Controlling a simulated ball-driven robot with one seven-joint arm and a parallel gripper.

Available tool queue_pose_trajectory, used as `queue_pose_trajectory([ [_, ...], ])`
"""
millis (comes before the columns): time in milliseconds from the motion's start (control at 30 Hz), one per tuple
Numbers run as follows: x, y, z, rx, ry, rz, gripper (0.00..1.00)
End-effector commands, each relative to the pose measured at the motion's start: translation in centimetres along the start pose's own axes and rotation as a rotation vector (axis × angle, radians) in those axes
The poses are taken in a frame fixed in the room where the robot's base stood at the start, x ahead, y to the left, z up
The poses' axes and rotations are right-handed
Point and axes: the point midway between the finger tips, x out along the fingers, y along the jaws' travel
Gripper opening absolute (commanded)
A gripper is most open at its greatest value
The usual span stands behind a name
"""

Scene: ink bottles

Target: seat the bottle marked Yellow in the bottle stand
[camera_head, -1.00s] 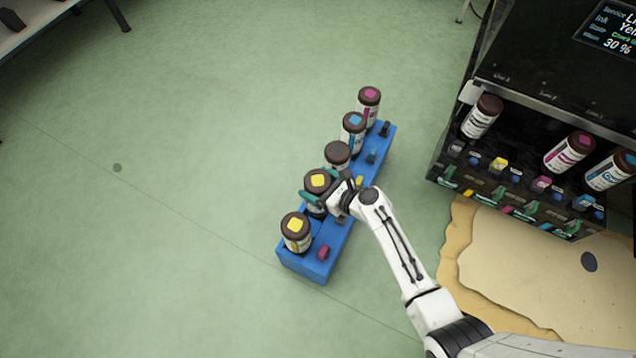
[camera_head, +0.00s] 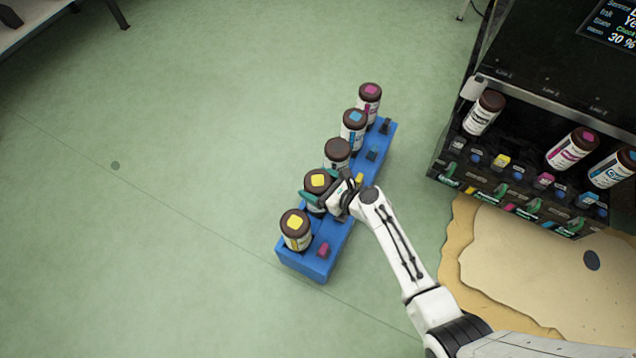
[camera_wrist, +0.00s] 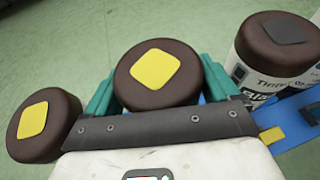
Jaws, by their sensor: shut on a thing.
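A bottle with a brown cap and yellow square (camera_head: 318,181) stands upright at the blue bottle stand (camera_head: 317,262), second from the near end. My gripper (camera_head: 326,195) is shut around this bottle, with a green finger on each side. In the wrist view the yellow-marked cap (camera_wrist: 157,72) sits between the green fingers of my gripper (camera_wrist: 160,92). Another yellow-marked bottle (camera_head: 296,231) stands at the stand's near end, and shows at the left of the wrist view (camera_wrist: 42,125). Whether the held bottle's base is fully seated is hidden.
Beyond the held bottle stand a plain brown-capped bottle (camera_head: 337,154), a cyan-marked one (camera_head: 353,124) and a magenta-marked one (camera_head: 369,103). A dark printer (camera_head: 540,110) with several bottles stands right. A tan spill (camera_head: 530,260) lies below it. Floor to the left is clear.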

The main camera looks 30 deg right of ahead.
Motion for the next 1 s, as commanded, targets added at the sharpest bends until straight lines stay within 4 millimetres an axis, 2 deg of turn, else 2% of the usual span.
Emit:
queue_pose_trajectory([
  [467,0.3,-0.1,-0.5,0.000,-0.003,-0.001,0.13],
  [500,0.3,-0.1,-0.5,0.000,-0.002,-0.001,0.90],
  [600,0.3,-0.1,-0.6,0.000,-0.002,-0.001,1.00],
  [867,0.1,0.0,-0.7,0.001,0.001,0.000,1.00],
  [1000,-1.2,0.0,-0.6,0.003,0.002,-0.001,1.00],
])
